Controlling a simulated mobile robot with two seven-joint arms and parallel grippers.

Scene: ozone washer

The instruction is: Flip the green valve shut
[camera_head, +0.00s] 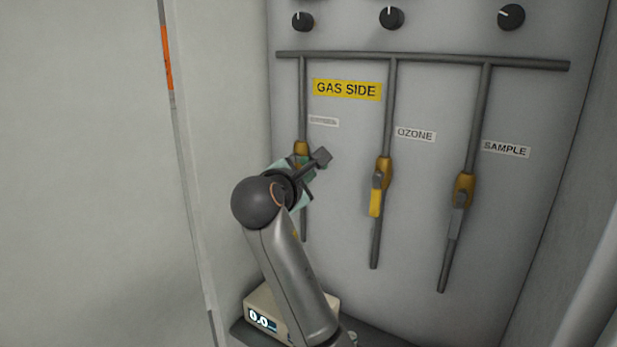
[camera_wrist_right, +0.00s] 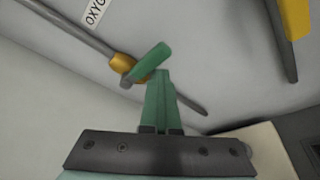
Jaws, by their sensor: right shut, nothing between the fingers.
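The green valve handle (camera_wrist_right: 149,63) sits on a brass valve body (camera_wrist_right: 122,62) on the pipe beside a label reading "OXYG...". The handle stands across the pipe, pointing to the upper right in the right wrist view. My right gripper (camera_wrist_right: 161,76) is shut and empty, its pale green fingertips right at the handle's side; I cannot tell whether they touch. My left gripper is not in view.
The ozone valve's yellow handle (camera_head: 376,203) and the sample valve's grey handle (camera_head: 459,200) lie along their pipes to the right. Black knobs (camera_head: 391,17) line the panel top. A box with a lit display (camera_head: 262,320) stands below my right arm.

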